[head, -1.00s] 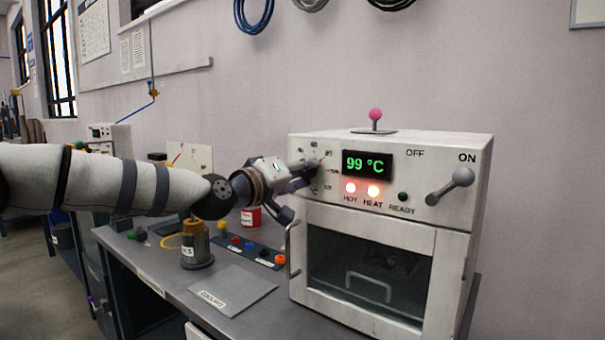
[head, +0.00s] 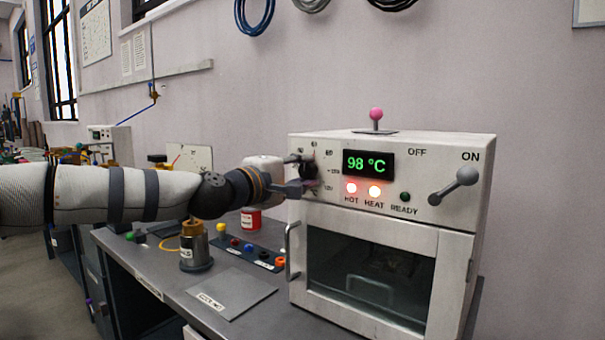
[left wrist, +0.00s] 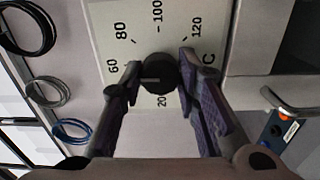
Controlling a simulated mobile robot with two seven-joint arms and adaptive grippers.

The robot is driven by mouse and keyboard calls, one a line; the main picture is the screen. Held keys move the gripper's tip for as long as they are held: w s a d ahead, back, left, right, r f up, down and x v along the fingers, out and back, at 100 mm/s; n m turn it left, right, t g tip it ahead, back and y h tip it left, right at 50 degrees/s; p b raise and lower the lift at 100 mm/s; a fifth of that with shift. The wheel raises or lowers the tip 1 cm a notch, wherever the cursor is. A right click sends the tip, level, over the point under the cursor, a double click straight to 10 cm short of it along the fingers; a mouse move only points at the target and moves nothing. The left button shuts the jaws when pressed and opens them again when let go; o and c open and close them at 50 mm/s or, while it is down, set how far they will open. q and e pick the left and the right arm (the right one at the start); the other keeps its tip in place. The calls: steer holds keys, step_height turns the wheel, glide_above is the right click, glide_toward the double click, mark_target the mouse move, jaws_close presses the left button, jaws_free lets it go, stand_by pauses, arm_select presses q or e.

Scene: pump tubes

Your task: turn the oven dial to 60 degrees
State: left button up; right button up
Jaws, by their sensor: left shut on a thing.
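The oven (head: 465,225) stands on the bench, its display reading 98 °C. Its dial (left wrist: 158,73) is a dark round knob on a pale scale plate, at the upper left of the front panel in the head view. My left gripper (head: 306,172) is at the panel and shut on the dial. In the left wrist view my left gripper's fingers (left wrist: 160,72) lie on either side of the knob. A pale line on the knob points left in that view, to the side of the 60 mark (left wrist: 112,66). The left finger hides part of the scale. My right gripper is out of view.
Right of the dial are the display (head: 368,164), lit HOT and HEAT lamps and an ON/OFF lever (head: 453,187). A pink-knobbed lever (head: 376,114) stands on top. A metal cylinder (head: 194,247), red can (head: 250,218) and plate (head: 225,292) occupy the bench beside the oven.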

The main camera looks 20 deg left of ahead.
arm_select(q)
steer(key=shift+d+f, duration=0.15)
stand_by(0.4)
steer(key=o, duration=1.2)
steer(key=shift+s+a, duration=0.2)
steer(key=shift+s, duration=0.15)
steer(key=v, duration=1.1)
steer(key=shift+s, duration=0.15)
